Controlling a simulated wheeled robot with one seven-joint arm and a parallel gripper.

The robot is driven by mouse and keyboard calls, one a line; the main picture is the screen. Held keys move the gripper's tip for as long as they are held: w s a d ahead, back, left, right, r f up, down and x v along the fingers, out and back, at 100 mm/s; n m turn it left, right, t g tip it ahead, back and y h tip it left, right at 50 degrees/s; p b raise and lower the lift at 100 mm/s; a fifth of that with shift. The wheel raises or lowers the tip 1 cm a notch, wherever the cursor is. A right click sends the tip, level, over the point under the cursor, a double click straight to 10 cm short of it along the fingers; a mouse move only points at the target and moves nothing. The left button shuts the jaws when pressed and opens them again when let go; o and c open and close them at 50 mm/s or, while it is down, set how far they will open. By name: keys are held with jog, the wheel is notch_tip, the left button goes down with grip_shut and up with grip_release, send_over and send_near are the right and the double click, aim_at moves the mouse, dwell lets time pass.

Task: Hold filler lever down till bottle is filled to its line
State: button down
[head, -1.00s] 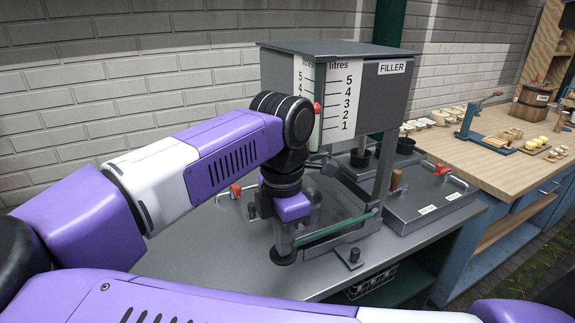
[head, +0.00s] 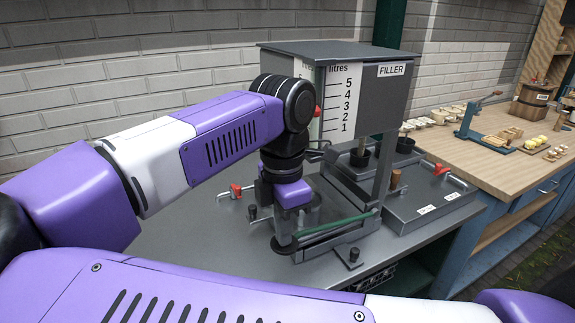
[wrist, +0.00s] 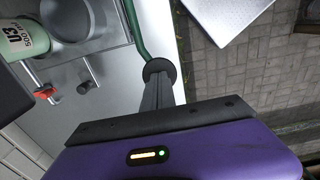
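The filler (head: 385,95) is a grey box on legs with a litre scale (head: 342,100) and a red marker (head: 317,111) at its left edge. A green bar (head: 340,226), which looks like its lever, runs low across the front to a round black knob (head: 284,246). My gripper (wrist: 157,88) points down at that knob (wrist: 158,67); its fingers look shut together, and their tips appear to touch the knob. A pale green bottle-like thing with a label (wrist: 22,36) shows at the left of the wrist view. In the head view my arm hides most of that area, so its fill cannot be read.
The filler stands on a grey metal bench (head: 190,255). Red-handled fittings (head: 236,190) lie left of it, and a lidded grey box (head: 430,200) stands right. A wooden worktop (head: 500,160) with small items is further right. A brick wall is behind.

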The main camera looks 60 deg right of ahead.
jog(key=shift+r, duration=0.7)
notch_tip(320, 180, up, 6)
jog(key=p, duration=0.2)
dwell(0.7)
